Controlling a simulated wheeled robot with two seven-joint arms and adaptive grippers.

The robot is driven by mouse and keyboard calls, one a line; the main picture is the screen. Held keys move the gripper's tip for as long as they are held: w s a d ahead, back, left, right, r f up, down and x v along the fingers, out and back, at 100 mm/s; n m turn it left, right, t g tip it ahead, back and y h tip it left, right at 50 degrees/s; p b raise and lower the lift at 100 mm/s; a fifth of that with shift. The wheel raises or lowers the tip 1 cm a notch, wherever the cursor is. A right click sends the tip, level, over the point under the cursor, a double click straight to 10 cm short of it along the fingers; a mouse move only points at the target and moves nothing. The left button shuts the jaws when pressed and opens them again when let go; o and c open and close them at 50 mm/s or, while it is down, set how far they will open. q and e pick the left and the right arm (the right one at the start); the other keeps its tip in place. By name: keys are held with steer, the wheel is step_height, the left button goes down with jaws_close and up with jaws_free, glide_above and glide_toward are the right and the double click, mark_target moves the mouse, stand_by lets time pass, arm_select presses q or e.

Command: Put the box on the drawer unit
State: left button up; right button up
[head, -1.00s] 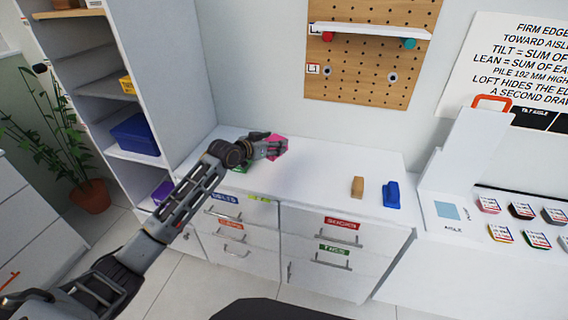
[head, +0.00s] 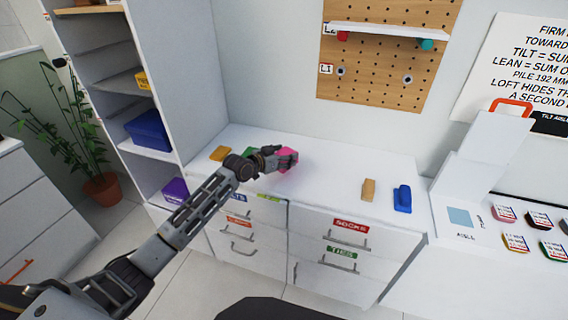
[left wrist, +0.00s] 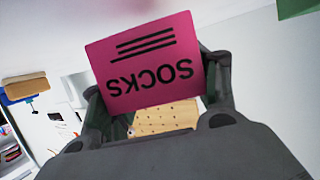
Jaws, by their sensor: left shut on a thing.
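A pink box-like thing (head: 283,151) marked SOCKS is in my left gripper (head: 289,159), just over or on the white top of the drawer unit (head: 330,172). In the left wrist view its flat pink face (left wrist: 145,65) shows, tilted, with the lettering upside down, between the dark fingers (left wrist: 160,105). The gripper is shut on it. The gripper partly hides it in the head view, and I cannot tell if it touches the top. My right gripper is not in view.
A yellow piece (head: 220,153) and a green piece (head: 249,151) lie left of the gripper. A tan block (head: 368,189) and a blue thing (head: 403,198) stand to the right. A shelf with a blue bin (head: 148,130) stands left. The unit's top between is clear.

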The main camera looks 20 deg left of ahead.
arm_select(q)
step_height(320, 180, down, 2)
steer(key=shift+f, duration=0.6)
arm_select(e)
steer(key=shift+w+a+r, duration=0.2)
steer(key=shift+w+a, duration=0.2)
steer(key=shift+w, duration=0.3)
arm_select(q)
steer(key=shift+f, duration=0.1)
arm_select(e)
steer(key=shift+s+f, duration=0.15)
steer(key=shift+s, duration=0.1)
arm_select(q)
steer(key=o, duration=1.1)
